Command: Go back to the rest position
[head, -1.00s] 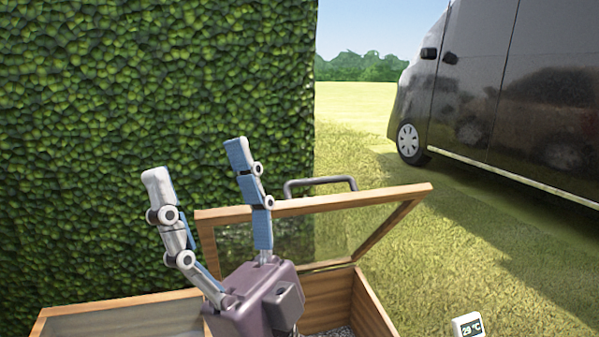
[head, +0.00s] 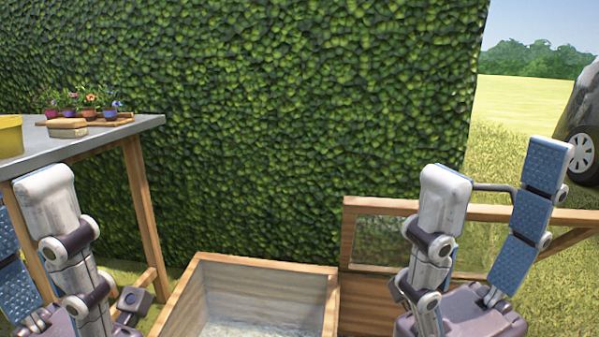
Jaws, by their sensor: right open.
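My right gripper (head: 497,182) is in the lower right, pointing up with its two fingers spread wide and nothing between them. It is in front of a raised glass lid with a wooden frame (head: 378,205), hiding part of it. My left gripper (head: 22,205) is at the lower left edge, also pointing up. One grey finger shows well; the blue pad of the other is partly cut off by the frame, so its opening is unclear. No object shows in it.
A wooden box (head: 333,300) stands low between the grippers. A grey-topped table (head: 148,122) at left holds a yellow container (head: 10,137), flower pots (head: 90,113) and a small block (head: 68,127). A hedge (head: 270,120) closes the back. Grass and a dark van (head: 585,110) are right.

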